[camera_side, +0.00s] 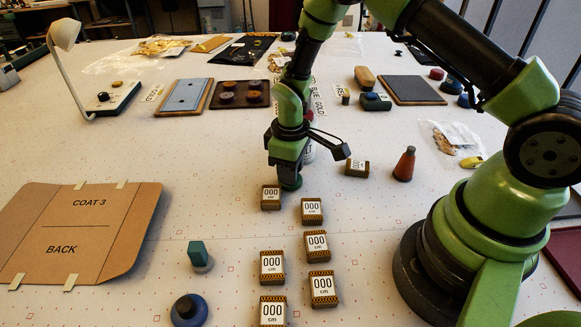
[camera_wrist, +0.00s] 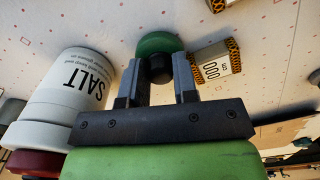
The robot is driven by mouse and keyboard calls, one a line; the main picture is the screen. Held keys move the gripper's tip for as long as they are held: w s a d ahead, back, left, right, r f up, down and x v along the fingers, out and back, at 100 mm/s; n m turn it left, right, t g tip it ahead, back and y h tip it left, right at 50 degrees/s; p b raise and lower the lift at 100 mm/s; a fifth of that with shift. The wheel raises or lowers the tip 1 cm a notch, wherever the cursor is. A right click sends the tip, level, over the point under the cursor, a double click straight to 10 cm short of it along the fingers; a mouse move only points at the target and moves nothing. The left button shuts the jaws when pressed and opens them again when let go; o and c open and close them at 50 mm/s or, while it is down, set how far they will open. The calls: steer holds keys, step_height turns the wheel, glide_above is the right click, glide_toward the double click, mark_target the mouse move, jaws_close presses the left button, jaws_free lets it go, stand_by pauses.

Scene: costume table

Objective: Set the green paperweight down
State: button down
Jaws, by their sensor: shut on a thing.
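The green paperweight (camera_side: 291,183) is a round disc, seen below my gripper (camera_side: 290,172) in the side view. In the wrist view its green base (camera_wrist: 158,43) and dark knob show between the two fingers of my gripper (camera_wrist: 162,78). The fingers are shut on the knob. The base is at or very near the white table; I cannot tell whether it touches. My gripper hides part of the paperweight in both views.
A "000 cm" block (camera_side: 271,197) stands close at the left, with several similar blocks in front. A white salt canister (camera_wrist: 72,95) is close beside my gripper.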

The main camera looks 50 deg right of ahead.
steer(key=c, duration=0.9)
jaws_free()
steer(key=shift+f, duration=0.15)
steer(key=s+r+m+t, duration=0.2)
steer(key=s+r, duration=0.1)
steer(key=r, duration=1.8)
steer(key=s+r+m+t, duration=0.1)
steer(key=s+r+m, duration=0.1)
steer(key=s, duration=0.3)
steer(key=s+a+r+m+t+y, duration=0.1)
steer(key=s+r+m+t, duration=0.1)
steer(key=s, duration=0.3)
steer(key=s+a+r+m+t+y, duration=0.1)
steer(key=s+r+m+t, duration=0.1)
steer(key=s+r, duration=0.2)
steer(key=shift+s+r, duration=0.35)
steer(key=shift+s, duration=0.15)
steer(key=shift+o, duration=0.4)
steer(key=shift+s, duration=0.45)
